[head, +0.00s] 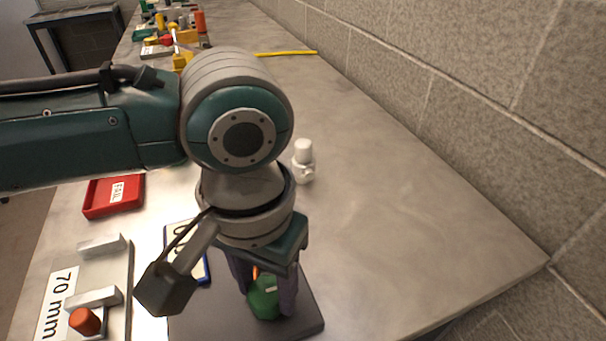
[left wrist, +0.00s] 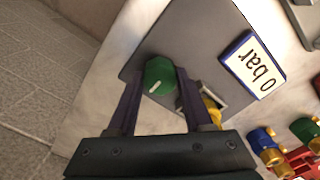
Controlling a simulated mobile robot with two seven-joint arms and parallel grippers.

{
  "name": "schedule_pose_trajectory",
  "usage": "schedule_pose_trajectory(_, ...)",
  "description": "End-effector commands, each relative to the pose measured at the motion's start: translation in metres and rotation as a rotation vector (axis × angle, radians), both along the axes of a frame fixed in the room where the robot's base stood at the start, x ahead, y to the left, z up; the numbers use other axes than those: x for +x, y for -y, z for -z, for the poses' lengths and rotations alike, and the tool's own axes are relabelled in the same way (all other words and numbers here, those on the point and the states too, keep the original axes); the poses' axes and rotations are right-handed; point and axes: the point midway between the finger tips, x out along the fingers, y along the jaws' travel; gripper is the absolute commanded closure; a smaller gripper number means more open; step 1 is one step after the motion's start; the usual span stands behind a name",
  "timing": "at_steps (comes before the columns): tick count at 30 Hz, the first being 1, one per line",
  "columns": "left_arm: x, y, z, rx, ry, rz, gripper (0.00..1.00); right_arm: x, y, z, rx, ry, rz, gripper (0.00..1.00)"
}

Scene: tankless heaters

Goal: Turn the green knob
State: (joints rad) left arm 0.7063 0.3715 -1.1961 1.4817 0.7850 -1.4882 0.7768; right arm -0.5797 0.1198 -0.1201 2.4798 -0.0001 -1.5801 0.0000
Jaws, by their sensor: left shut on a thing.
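The green knob (head: 264,299) sits on a dark grey plate (head: 312,318) on the bench; it also shows in the left wrist view (left wrist: 159,76) with a pale mark on its face. My left gripper (head: 265,300) points down over it, with one finger on each side, shut on the knob. In the left wrist view the fingers (left wrist: 158,90) flank the knob. A label reading "0 bar" (left wrist: 252,64) lies on the plate beside it, partly hidden by my arm in the head view. My right gripper is not in view.
A white fitting (head: 303,162) stands behind the plate. A red tray (head: 114,196) and a "70 mm" fixture (head: 57,303) with an orange-capped part (head: 85,321) are at left. A yellow strip (head: 286,53) lies further back. A block wall (head: 480,80) bounds the bench's right side.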

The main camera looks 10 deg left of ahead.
Motion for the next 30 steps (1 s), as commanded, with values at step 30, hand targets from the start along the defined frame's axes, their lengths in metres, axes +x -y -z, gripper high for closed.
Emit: schedule_pose_trajectory(30,0.000,0.000,-0.001,0.000,-0.002,0.790,1.00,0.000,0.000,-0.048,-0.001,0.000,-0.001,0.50)
